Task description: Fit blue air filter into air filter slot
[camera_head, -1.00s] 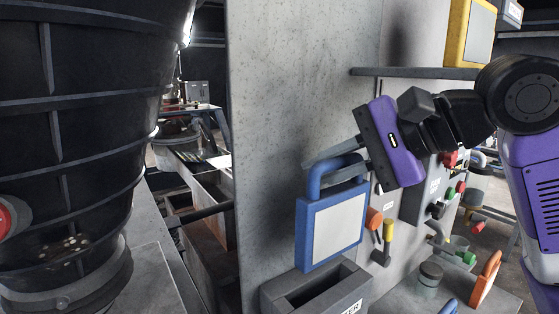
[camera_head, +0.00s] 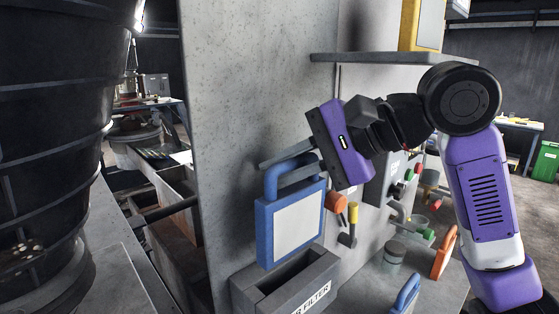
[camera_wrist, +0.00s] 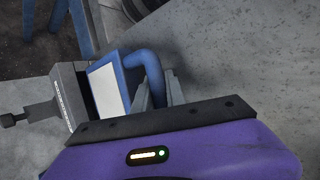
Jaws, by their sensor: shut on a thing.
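The blue air filter (camera_head: 297,227) is a flat square with a pale face and a blue loop handle on top. My gripper (camera_head: 287,160) is shut on that handle and holds the filter upright. In the head view the filter hangs just above the grey air filter slot (camera_head: 322,272), a box with an open top and a label on its front. I cannot tell whether the filter's lower edge is inside the opening. The wrist view also shows the filter (camera_wrist: 107,88), its handle between my fingers (camera_wrist: 158,88), and the grey slot box (camera_wrist: 72,88) beyond it.
A grey concrete wall panel (camera_head: 250,90) stands behind the filter. A shelf (camera_head: 380,58) with a yellow-framed filter (camera_head: 424,25) is above right.

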